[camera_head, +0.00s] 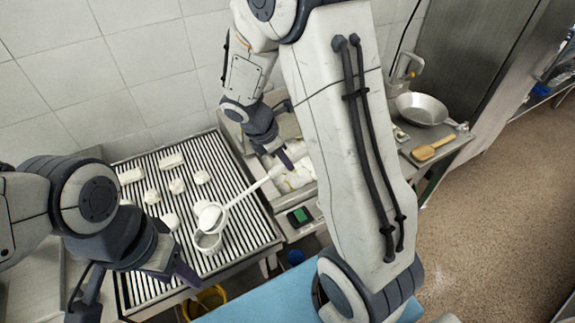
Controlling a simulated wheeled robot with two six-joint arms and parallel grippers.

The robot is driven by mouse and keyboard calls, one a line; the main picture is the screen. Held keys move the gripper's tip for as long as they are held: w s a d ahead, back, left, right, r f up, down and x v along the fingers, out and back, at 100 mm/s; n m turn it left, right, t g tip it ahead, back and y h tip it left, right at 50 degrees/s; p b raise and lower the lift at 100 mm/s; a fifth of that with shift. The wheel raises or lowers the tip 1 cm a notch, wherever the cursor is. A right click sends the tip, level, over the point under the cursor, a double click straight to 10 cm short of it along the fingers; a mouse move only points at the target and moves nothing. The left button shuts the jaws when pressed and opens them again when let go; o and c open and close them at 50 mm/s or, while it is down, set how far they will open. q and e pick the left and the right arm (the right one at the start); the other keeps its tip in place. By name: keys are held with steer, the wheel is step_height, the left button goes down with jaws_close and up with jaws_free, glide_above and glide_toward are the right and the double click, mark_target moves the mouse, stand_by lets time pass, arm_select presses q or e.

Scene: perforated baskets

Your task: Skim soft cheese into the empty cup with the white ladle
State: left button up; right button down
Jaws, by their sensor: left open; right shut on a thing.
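The white ladle (244,193) is held by its handle end in my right gripper (284,158), which is shut on it. Its bowl is over or against the upper rim of a white cup (207,242) on the ribbed draining surface; I cannot tell if they touch. White material shows in the bowl. The cup's inside is mostly hidden by the bowl. Soft white cheese (297,180) lies in a metal vat below and right of my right gripper. My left gripper (187,272) is open and empty, near the front of the draining surface, below and left of the cup.
Several white cheese pieces (171,161) stand on the ribbed draining surface (230,168). A small dark device with a green screen (299,216) sits beside the vat. A yellow bucket (205,300) is below.

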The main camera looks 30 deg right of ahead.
steer(key=shift+a+r+h, duration=0.25)
steer(key=shift+r+h, duration=0.05)
steer(key=shift+r, duration=0.25)
steer(key=shift+a+r+h, duration=0.7)
steer(key=shift+a+r, duration=0.35)
steer(key=shift+a, duration=0.1)
steer(key=shift+a+r+h+p, duration=0.5)
steer(key=shift+a+r+h, duration=0.2)
steer(key=shift+a+r, duration=0.35)
steer(key=a+r+h+p, duration=0.2)
steer(key=a+r, duration=0.1)
steer(key=shift+a+r, duration=0.1)
steer(key=shift+a, duration=0.3)
